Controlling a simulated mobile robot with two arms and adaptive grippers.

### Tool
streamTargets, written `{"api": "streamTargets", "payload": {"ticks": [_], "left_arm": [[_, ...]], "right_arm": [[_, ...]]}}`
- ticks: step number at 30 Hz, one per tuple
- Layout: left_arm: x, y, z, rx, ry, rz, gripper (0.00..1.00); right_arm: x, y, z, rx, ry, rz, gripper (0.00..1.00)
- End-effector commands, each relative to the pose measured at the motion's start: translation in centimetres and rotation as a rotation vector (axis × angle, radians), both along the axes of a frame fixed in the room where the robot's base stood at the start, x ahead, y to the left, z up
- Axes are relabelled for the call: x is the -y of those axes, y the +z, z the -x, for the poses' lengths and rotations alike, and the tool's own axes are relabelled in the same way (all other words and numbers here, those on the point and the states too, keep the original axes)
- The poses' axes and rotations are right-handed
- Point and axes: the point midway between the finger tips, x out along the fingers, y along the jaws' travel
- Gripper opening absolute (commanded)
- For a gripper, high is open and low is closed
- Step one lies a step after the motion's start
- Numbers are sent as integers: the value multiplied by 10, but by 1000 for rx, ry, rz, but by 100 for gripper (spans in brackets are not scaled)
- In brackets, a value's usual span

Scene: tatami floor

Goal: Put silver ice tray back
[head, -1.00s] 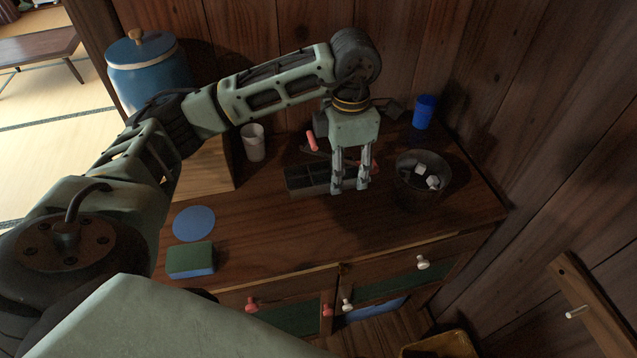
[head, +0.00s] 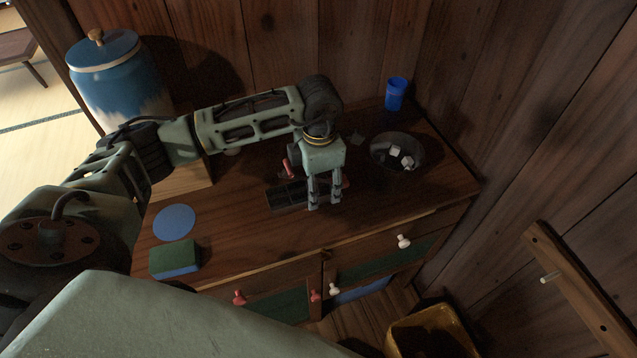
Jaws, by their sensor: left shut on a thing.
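The ice tray (head: 285,196), a dark metallic box divided into compartments, is over the wooden counter near its middle. My left gripper (head: 325,206) points down at the tray's right end and is shut on it. The fingers hide that end. I cannot tell whether the tray touches the counter. A red handle (head: 289,168) shows just behind the tray; its attachment is unclear. My right gripper is not in view.
A round dark bowl with pale cubes (head: 376,152) and a blue cup (head: 395,94) stand at the back right. A blue disc (head: 174,222), a green-and-blue sponge (head: 174,258) and a large blue jar (head: 120,85) are at left. The front counter strip is clear.

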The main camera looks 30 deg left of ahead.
Motion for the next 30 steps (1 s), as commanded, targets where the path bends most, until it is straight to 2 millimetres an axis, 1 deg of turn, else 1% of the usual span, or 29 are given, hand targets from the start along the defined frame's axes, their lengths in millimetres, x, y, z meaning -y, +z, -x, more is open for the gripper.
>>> {"api": "streamTargets", "payload": {"ticks": [3,4,10,19,22,23,26,30], "left_arm": [[0,-3,0,1,0,0,13],[0,-4,0,0,0,0,50],[0,-2,0,0,0,0,68],[0,-2,0,0,1,0,68],[0,3,0,0,1,0,68],[0,4,0,1,1,0,68],[0,18,-1,4,0,1,68],[0,48,-1,6,0,1,68]], "right_arm": [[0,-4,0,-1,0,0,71],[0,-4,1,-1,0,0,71],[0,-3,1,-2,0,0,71],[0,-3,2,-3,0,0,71],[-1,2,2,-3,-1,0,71],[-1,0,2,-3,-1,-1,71],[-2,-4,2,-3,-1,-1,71],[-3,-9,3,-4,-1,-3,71]]}}
